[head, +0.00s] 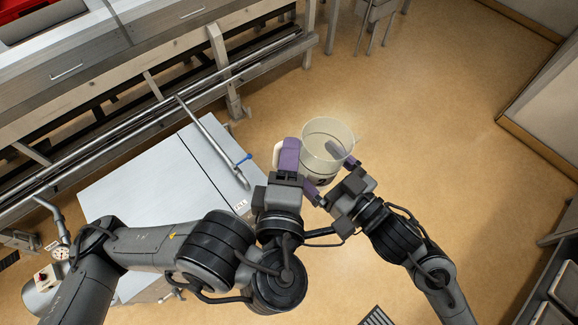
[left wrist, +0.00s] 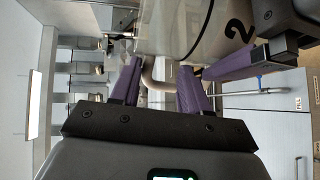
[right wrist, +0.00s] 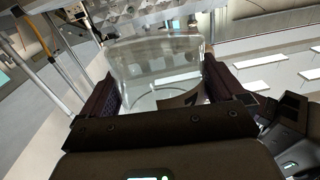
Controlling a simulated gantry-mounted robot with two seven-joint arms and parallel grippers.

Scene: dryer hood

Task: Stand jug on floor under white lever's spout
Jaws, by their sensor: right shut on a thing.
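The jug (head: 318,165) is a clear, cream-tinted vessel with an open top and a handle on its left side. It is held up in front of me in the head view. My right gripper (head: 328,172) is shut on the jug's body, with one purple finger on either side in the right wrist view (right wrist: 163,92). My left gripper (head: 284,160) is at the handle. In the left wrist view the handle (left wrist: 150,80) passes between its two spread fingers, with gaps showing. A bent pipe with a blue lever (head: 244,159) stands left of the jug. I cannot make out a white lever.
A pale-topped cabinet (head: 150,185) with a FILL label lies left of the jug. A long metal bench frame (head: 150,85) runs behind it. Another bent pipe (head: 48,208) and a gauge (head: 60,253) are at far left.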

